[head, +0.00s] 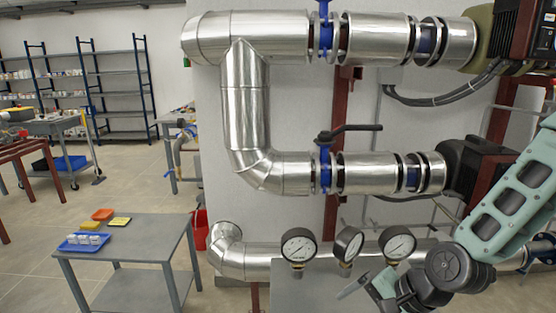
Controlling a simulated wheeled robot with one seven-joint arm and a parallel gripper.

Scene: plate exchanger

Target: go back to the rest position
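My arm comes in from the right edge, with pale green links and dark grey joints. It bends down and to the left toward my gripper (362,288), low in the head view and right of the middle. The gripper is just below the dial gauges and in front of a grey panel. One grey finger-like part points up and left. The lower part of the gripper is cut off by the picture edge, so I cannot tell its opening. I see nothing clearly held in it.
Large silver pipes (245,100) with blue valves (326,168) fill the middle. Several pressure gauges (299,246) stand close to my gripper. A grey table (140,240) at lower left bears a blue tray (84,242). A red bucket (200,230) stands beside it.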

